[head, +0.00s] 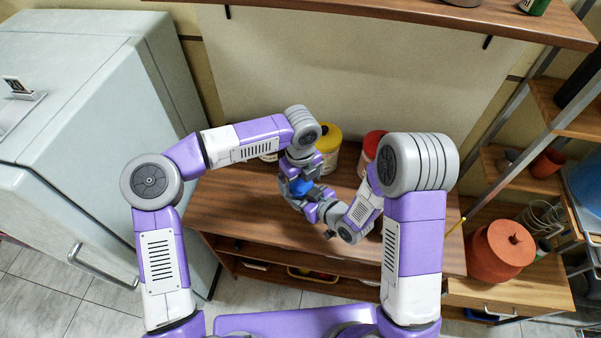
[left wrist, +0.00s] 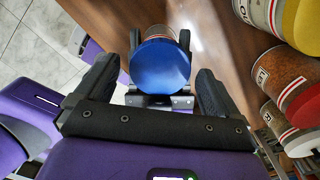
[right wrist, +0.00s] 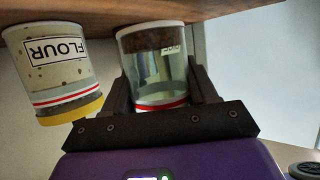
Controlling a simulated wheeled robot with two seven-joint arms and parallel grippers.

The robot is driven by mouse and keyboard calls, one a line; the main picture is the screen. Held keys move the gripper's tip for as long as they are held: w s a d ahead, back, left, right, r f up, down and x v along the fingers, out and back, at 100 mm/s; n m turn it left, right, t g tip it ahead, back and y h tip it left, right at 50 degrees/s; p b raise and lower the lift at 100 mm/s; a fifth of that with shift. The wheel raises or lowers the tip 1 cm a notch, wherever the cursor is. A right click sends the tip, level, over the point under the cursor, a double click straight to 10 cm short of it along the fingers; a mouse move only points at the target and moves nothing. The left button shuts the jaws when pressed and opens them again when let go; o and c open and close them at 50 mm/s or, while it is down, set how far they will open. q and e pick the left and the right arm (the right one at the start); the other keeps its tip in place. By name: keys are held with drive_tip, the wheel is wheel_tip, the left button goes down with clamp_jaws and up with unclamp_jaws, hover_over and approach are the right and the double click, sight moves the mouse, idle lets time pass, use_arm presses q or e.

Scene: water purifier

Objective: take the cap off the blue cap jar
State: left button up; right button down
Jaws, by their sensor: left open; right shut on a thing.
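The blue cap (head: 300,187) sits on its jar between my two grippers above the table in the head view. In the left wrist view the cap (left wrist: 160,66) faces me, between the spread fingers of my left gripper (left wrist: 157,80), which is open with a gap on each side. My right gripper (right wrist: 160,88) is shut on the glass jar (right wrist: 155,65), which has a red band and dark contents. The jar's cap is hidden in the right wrist view. Most of the jar is hidden by my arms in the head view.
A yellow-lidded flour jar (right wrist: 55,65) is close beside the held jar in the right wrist view. A shelf (head: 400,15) overhangs the back. A fridge (head: 90,90) stands left, a rack (head: 555,110) right.

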use_arm(q)
drive_tip(key=shift+f, duration=0.1)
drive_tip(key=c, duration=1.1)
drive_tip(key=n, duration=0.5)
drive_tip(key=shift+n, duration=0.3)
drive_tip(key=shift+r, duration=0.2)
drive_tip(key=shift+r, duration=0.95)
drive_tip(key=shift+r, duration=0.1)
